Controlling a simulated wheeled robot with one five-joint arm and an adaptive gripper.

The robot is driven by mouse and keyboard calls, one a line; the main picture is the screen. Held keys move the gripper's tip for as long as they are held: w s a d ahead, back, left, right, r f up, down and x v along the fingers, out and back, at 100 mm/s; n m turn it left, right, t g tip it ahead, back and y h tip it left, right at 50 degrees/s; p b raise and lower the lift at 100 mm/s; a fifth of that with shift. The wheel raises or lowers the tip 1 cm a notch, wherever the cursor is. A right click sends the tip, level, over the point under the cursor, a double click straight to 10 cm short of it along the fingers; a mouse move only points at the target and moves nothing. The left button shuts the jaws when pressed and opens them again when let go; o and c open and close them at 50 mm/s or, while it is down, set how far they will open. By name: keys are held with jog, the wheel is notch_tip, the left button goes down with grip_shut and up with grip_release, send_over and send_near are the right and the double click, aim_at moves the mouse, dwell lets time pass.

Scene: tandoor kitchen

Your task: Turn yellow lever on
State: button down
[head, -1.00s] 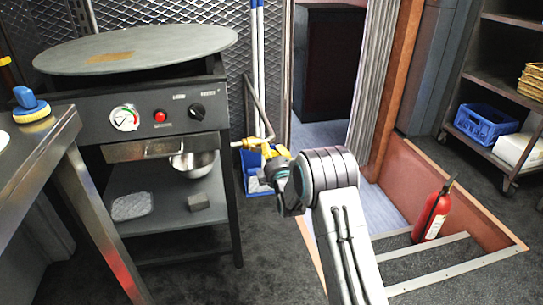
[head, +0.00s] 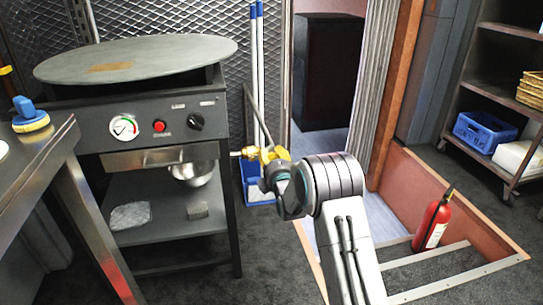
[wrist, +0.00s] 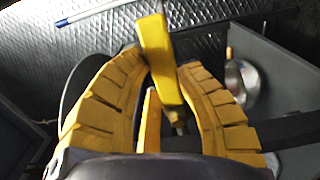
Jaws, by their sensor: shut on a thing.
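The yellow lever (wrist: 156,55) is a flat bar between my fingers in the wrist view, with a small brass-coloured fitting (wrist: 178,118) below it. In the head view a yellow-brass valve (head: 248,152) sticks out from the right side of the black oven. My gripper (head: 268,157) is at the valve, to the right of the oven. In the wrist view my gripper (wrist: 160,80) has yellow ridged fingers shut around the lever, one on each side. In the head view the fingers cover much of the lever, so its exact angle cannot be told.
The black oven (head: 165,127) has a gauge, a red button and a knob on its front. A steel table (head: 50,150) stands at the left. A blue bucket (head: 258,190) with poles is behind my gripper. A red fire extinguisher (head: 433,220) stands at the right.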

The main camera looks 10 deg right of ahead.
jog(key=shift+a+r, duration=0.15)
jog(key=shift+a, duration=0.05)
jog(key=c, duration=1.2)
grip_release()
jog(key=o, duration=0.4)
jog(key=shift+c, duration=0.2)
jog(key=shift+d, duration=0.1)
jog(key=s, duration=1.2)
